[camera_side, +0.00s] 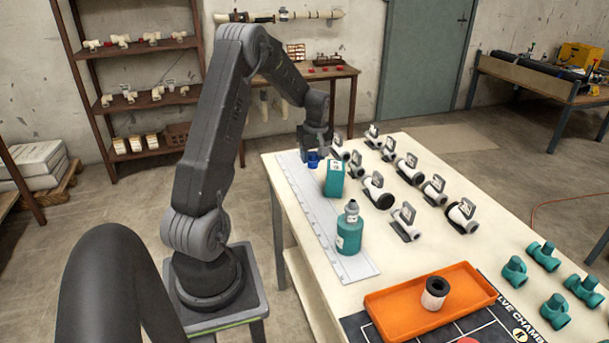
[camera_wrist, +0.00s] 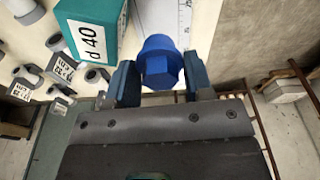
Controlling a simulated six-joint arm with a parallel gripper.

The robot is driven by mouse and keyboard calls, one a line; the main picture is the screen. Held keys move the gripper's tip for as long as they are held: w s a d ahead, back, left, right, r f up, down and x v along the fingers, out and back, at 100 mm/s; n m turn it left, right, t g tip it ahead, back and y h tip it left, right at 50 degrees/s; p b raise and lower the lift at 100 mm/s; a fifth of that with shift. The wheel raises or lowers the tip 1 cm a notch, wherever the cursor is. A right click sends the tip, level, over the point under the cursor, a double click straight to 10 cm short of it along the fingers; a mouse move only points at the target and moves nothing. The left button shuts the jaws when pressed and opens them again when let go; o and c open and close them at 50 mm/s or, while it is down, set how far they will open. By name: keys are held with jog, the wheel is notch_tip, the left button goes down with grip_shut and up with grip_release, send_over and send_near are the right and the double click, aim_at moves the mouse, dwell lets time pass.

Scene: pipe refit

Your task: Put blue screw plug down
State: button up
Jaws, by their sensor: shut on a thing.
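The blue screw plug (camera_wrist: 160,62) sits between the two fingers of my gripper (camera_wrist: 158,82) in the wrist view, with its hexagonal end toward the camera. My gripper is shut on it. In the side view the plug (camera_side: 312,160) shows as a small blue shape under my gripper (camera_side: 314,150), at the far left end of the table, over or on the white ruled strip (camera_side: 325,228). I cannot tell whether the plug touches the strip.
A teal box (camera_side: 334,179), marked "d 40" in the wrist view (camera_wrist: 93,35), stands close beside the gripper. A teal bottle (camera_side: 349,230) stands nearer. Several white pipe fittings (camera_side: 407,168) fill the table's middle. An orange tray (camera_side: 400,310) holds a white-and-black piece (camera_side: 435,292).

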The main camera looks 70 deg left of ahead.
jog(key=s+a+f, duration=0.1)
jog(key=a+f, duration=0.1)
jog(key=a, duration=1)
jog(key=shift+m, duration=0.4)
jog(key=shift+s+a+f, duration=0.1)
jog(key=shift+a+f, duration=0.05)
jog(key=shift+f, duration=1.15)
jog(key=shift+a+f, duration=0.15)
jog(key=shift+f, duration=1.2)
jog(key=shift+s+a+f, duration=0.1)
jog(key=shift+a+f, duration=0.05)
jog(key=shift+f, duration=1.15)
jog(key=shift+f, duration=0.2)
jog(key=o, duration=0.9)
jog(key=shift+r, duration=0.1)
